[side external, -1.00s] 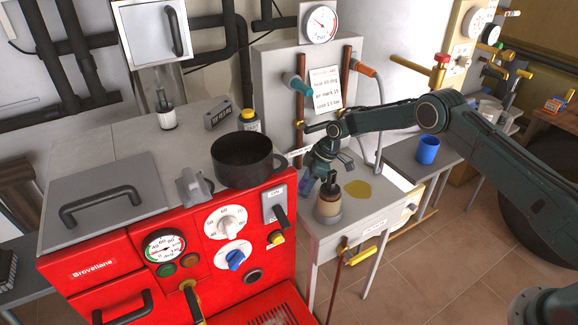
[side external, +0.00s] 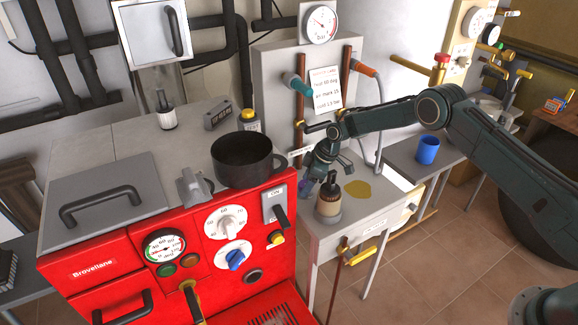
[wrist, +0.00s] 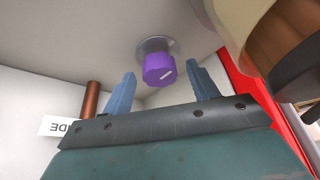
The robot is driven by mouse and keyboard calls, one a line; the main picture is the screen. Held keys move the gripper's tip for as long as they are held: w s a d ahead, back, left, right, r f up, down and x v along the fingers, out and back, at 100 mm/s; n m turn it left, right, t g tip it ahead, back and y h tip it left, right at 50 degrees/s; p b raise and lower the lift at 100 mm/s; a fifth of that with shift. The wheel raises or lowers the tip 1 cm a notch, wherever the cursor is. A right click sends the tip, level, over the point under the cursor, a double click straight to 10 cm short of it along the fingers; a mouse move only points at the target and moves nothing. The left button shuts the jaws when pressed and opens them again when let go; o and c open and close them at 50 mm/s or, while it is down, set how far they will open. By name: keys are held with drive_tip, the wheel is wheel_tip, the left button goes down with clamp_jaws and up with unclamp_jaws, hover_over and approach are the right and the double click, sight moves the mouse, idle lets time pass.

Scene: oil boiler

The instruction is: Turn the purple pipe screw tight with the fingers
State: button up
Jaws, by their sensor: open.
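The purple pipe screw (wrist: 158,69) shows in the wrist view as a ridged knob with a pale line on its face. It sits on a round grey mount at a pale surface. My gripper (wrist: 163,76) is open, with one blue-grey finger on each side of the screw in the picture. Gaps show between the screw and both fingers, and nothing is held. In the side external view my gripper (side external: 325,168) hangs close to the small grey table, behind the brown-and-beige bottle (side external: 328,205).
The bottle stands in front of my gripper and also fills the wrist view's upper right (wrist: 240,25). A yellow puddle (side external: 358,189) lies to its right. A black pot (side external: 243,160) stands on the red boiler to the left. A copper pipe (wrist: 90,101) rises at left in the wrist view.

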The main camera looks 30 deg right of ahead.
drive_tip(key=shift+r, duration=0.1)
drive_tip(key=v, duration=1.3)
drive_tip(key=shift+r, duration=0.3)
drive_tip(key=shift+s+d, duration=0.1)
drive_tip(key=s+r+m+t+h, duration=0.1)
drive_tip(key=s+r+m, duration=0.1)
drive_tip(key=s+r, duration=0.85)
drive_tip(key=s+r+m+t+h, duration=0.1)
drive_tip(key=s+r+m, duration=0.2)
drive_tip(key=s+r, duration=0.75)
drive_tip(key=s+d+r+m, duration=0.1)
drive_tip(key=s+m, duration=0.1)
drive_tip(key=s, duration=0.9)
drive_tip(key=s+d+r+m+h, duration=0.1)
drive_tip(key=s+r+m, duration=0.1)
drive_tip(key=s, duration=1)
drive_tip(key=shift+s+d+r+m+t+h, duration=0.2)
drive_tip(key=shift+d+m+t+h, duration=0.15)
drive_tip(key=shift+m, duration=0.35)
